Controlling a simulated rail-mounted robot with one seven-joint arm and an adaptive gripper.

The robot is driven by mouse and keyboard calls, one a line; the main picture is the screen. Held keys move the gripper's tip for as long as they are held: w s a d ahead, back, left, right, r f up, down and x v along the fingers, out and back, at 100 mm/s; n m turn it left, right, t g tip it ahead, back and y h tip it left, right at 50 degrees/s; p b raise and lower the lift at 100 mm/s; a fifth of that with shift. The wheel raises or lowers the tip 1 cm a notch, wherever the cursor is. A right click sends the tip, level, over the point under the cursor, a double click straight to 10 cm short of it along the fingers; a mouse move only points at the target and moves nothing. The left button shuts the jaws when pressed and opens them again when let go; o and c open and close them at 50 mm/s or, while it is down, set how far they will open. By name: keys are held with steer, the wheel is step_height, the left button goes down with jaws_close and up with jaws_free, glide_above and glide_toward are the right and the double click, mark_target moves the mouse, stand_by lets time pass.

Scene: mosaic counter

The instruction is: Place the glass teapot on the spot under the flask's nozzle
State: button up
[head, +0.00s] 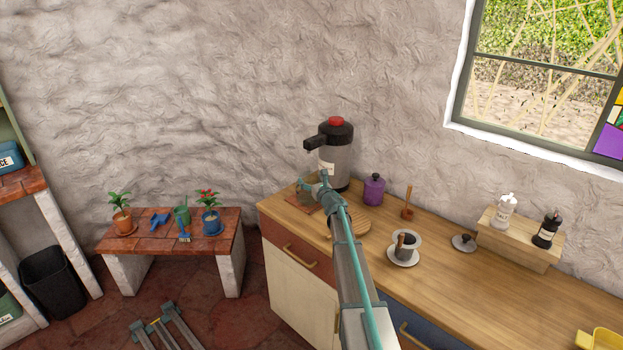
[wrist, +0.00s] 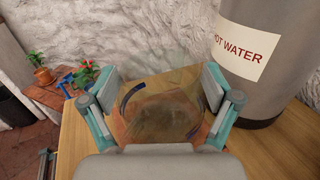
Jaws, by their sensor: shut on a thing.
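The glass teapot (wrist: 165,115) is see-through and sits between the two fingers of my gripper (wrist: 158,84) in the wrist view. In the head view the teapot (head: 306,184) is small and partly hidden by my gripper (head: 320,187). The grey flask (head: 338,165) has a black top, a red button and a dark nozzle (head: 311,144) pointing left. In the wrist view the flask (wrist: 270,50) reads "HOT WATER". A reddish-brown square spot (head: 297,203) lies on the counter below the nozzle. The teapot is over or on it; I cannot tell whether it touches.
A low bench (head: 170,245) with potted plants stands at left.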

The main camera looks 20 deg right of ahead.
steer(key=shift+f, duration=0.15)
steer(key=o, duration=1.6)
steer(key=shift+s, duration=0.35)
steer(key=s+b, duration=0.4)
steer(key=s, duration=0.7)
steer(key=shift+s, duration=0.2)
